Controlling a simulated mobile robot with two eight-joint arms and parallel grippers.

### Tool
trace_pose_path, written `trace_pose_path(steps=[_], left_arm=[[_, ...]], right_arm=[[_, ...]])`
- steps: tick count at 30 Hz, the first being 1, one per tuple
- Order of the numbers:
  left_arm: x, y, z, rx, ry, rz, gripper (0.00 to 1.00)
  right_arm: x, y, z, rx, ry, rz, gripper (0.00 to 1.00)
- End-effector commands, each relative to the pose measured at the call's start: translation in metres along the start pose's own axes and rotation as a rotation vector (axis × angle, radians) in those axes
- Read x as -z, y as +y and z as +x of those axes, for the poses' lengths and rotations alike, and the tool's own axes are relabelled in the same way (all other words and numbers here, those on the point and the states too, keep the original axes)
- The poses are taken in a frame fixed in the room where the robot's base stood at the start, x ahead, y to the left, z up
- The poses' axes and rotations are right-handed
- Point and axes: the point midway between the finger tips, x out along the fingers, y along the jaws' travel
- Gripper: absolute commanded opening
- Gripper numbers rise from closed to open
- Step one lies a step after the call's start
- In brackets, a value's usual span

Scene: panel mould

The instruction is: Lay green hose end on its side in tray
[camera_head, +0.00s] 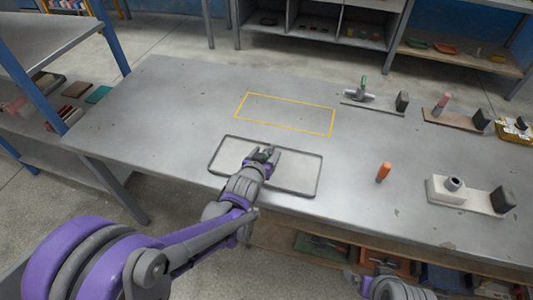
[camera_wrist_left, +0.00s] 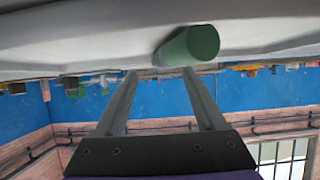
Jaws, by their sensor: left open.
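The green hose end (camera_wrist_left: 190,46) shows in the left wrist view as a short green cylinder lying on its side on a pale grey surface, its round end facing the camera. My left gripper (camera_wrist_left: 160,74) is open, and the cylinder is just past its fingertips, nearer the right-hand finger. In the head view my left gripper (camera_head: 265,153) is over the shallow grey tray (camera_head: 302,175) and mostly hides the hose end there. My right arm shows only in part at the bottom edge, and its fingers cannot be made out.
A yellow outlined rectangle (camera_head: 285,97) lies empty behind the tray. An orange piece (camera_head: 384,172) stands right of the tray. Farther right are a white fixture block (camera_head: 450,190), a board with a pink piece (camera_head: 455,119) and a board with a green upright piece (camera_head: 372,102). The table's left side is clear.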

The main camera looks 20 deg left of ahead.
Motion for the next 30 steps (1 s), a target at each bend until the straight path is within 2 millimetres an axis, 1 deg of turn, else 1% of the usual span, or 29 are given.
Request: trace_pose_path(steps=[5,8,15,18,21,25,30], left_arm=[[0.0,0.0,-0.005,0.0,0.0,0.0,0.72],[0.001,0.0,-0.017,0.0,0.0,0.0,0.72],[0.001,0.0,-0.064,-0.001,0.0,0.0,0.72],[0.001,0.0,-0.082,0.0,0.0,0.001,0.72],[0.001,0.0,-0.095,0.0,0.0,0.001,0.72],[0.001,0.0,-0.105,0.0,0.0,0.0,0.72],[0.0,0.0,-0.109,0.0,-0.001,0.0,0.72]], right_arm=[[0.0,0.0,-0.001,0.0,0.0,0.0,1.0],[0.001,0.0,-0.002,0.0,0.001,0.0,1.0],[0.005,0.0,-0.009,0.0,0.003,0.0,1.0],[0.006,0.0,-0.012,0.0,0.004,0.0,1.0],[0.008,0.0,-0.014,0.0,0.005,0.0,1.0],[0.009,0.0,-0.016,0.0,0.006,0.0,1.0],[0.009,0.0,-0.016,0.0,0.006,0.0,1.0]])
